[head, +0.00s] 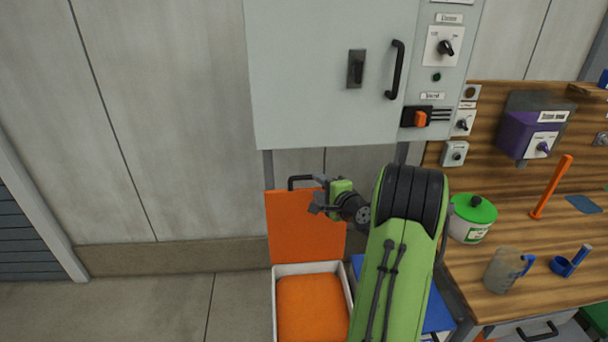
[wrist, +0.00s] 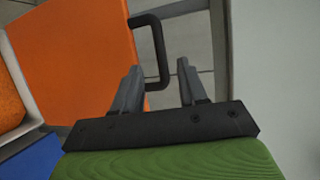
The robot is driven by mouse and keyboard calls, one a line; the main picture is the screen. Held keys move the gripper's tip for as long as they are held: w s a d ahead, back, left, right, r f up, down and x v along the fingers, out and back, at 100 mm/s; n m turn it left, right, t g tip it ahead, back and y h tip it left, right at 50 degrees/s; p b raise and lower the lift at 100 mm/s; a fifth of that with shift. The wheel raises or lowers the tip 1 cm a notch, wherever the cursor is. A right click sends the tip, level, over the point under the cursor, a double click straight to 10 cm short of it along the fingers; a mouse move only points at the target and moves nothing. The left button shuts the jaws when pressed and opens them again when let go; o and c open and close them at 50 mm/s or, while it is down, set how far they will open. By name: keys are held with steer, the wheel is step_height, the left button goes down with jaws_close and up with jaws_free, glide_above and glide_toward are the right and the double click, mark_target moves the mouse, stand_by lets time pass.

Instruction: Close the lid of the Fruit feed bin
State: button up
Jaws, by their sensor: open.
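The bin (head: 277,318) stands on the floor, a white box filled with orange material; I can read no label on it. Its orange lid (head: 290,235) stands raised upright at the back, and it also fills the left of the wrist view (wrist: 85,55). A dark handle (head: 292,182) sits at the lid's upper edge; in the wrist view the handle (wrist: 161,60) reaches toward the space between my fingers. My gripper (head: 318,205) is open beside the lid's top edge. In the wrist view its fingertips (wrist: 158,72) are apart, with the handle's end near the left finger; contact is unclear.
A grey cabinet (head: 320,70) hangs just above my gripper. A blue bin (head: 438,312) stands right of the orange one, partly hidden by my arm. The wooden bench (head: 500,255) at right holds a green-lidded pot (head: 472,218) and a jug (head: 503,270). Floor at left is clear.

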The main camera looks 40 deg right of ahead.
mark_target(308, 179)
steer(key=p+x, duration=0.1)
steer(key=x, duration=0.7)
steer(key=shift+w, duration=0.1)
jaws_close()
